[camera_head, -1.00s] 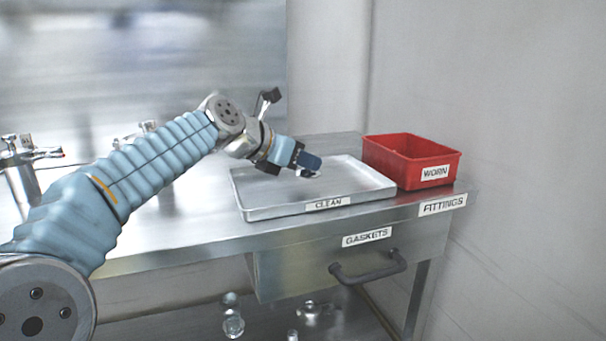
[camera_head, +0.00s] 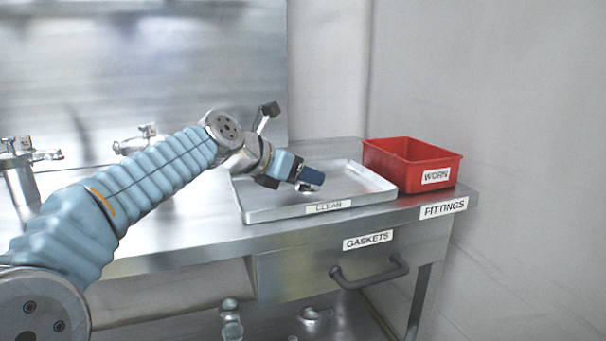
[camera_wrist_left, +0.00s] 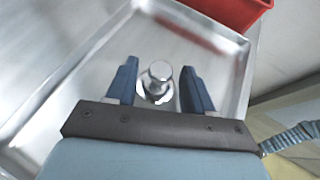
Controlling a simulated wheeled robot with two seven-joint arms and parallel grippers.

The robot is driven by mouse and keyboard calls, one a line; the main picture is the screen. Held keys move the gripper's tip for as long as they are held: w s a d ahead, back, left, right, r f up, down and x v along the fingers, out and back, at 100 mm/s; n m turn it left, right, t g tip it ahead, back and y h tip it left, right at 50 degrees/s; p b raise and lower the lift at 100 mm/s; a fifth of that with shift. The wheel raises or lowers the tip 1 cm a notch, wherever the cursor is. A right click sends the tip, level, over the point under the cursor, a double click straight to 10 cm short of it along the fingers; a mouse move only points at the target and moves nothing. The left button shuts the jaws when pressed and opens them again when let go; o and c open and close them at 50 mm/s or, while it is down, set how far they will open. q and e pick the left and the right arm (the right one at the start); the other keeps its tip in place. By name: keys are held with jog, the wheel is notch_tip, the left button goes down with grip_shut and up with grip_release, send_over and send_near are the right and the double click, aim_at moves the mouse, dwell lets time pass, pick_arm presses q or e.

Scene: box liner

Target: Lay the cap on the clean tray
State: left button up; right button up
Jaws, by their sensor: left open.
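The clean tray (camera_head: 262,214) is a shallow metal tray labelled CLEAN on the steel bench; it also shows in the left wrist view (camera_wrist_left: 62,92). My left gripper (camera_head: 311,181) is low over the tray, with its blue fingers pointing down. In the left wrist view my left gripper (camera_wrist_left: 158,84) is open, with a finger on each side of the shiny metal cap (camera_wrist_left: 160,72) and a gap to each. The cap (camera_head: 306,189) appears to rest on the tray floor, partly hidden by the fingers in the head view. My right gripper is not in view.
A red bin (camera_head: 400,174) labelled WORN stands just right of the tray. A drawer (camera_head: 330,262) labelled GASKETS, with a dark handle, is below the bench top. Metal taps (camera_head: 140,139) stand at the back left. The rest of the tray floor is clear.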

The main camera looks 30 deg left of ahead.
pick_arm(q)
jog(key=p+v, duration=0.1)
jog(key=v, duration=1.1)
jog(key=shift+c, duration=0.5)
dwell(0.4)
